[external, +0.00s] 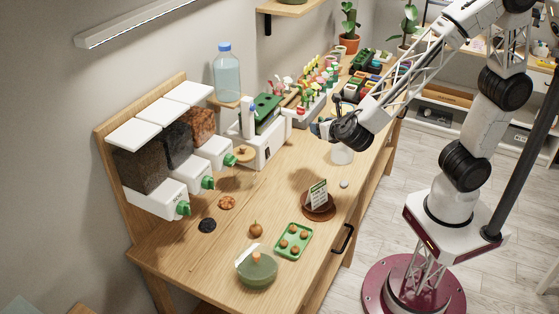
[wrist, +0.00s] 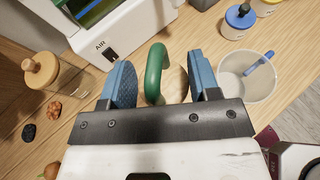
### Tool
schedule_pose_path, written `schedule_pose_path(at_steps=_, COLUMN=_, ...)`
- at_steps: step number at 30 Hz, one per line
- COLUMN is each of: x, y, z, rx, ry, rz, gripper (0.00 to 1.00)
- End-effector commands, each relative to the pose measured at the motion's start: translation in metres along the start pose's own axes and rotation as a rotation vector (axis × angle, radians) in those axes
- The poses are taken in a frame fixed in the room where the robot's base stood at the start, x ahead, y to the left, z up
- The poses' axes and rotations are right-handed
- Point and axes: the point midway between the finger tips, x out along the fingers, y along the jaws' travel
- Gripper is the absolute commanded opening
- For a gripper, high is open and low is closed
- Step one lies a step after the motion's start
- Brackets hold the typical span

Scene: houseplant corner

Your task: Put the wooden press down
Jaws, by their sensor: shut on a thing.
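The wooden press, a round wooden disc with a knob (external: 243,153), is at the left of the white machine. In the wrist view the disc and knob (wrist: 41,68) sit over a clear cylinder at the left, well apart from my fingers. My gripper (external: 322,130) is over the table right of the machine. In the wrist view its blue pads (wrist: 158,82) stand either side of a green curved handle (wrist: 155,68), on which it appears shut. Contact with the pads, and the handle's lower end, are hidden.
The white machine (wrist: 110,35), marked AIR, is close ahead of my fingers. A pale cup (wrist: 246,78) with a blue-handled tool is close on the right.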

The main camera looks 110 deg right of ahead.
Motion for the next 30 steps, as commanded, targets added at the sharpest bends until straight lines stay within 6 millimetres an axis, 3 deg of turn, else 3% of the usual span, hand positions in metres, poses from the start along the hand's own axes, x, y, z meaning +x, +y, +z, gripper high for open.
schedule_pose_path(at_steps=15, x=0.026, y=-0.001, z=-0.063, rx=-0.002, ry=0.0, rz=-0.001, gripper=0.3)
schedule_pose_path(at_steps=30, x=0.028, y=0.0, z=-0.068, rx=0.0, ry=0.0, rz=-0.001, gripper=0.3)
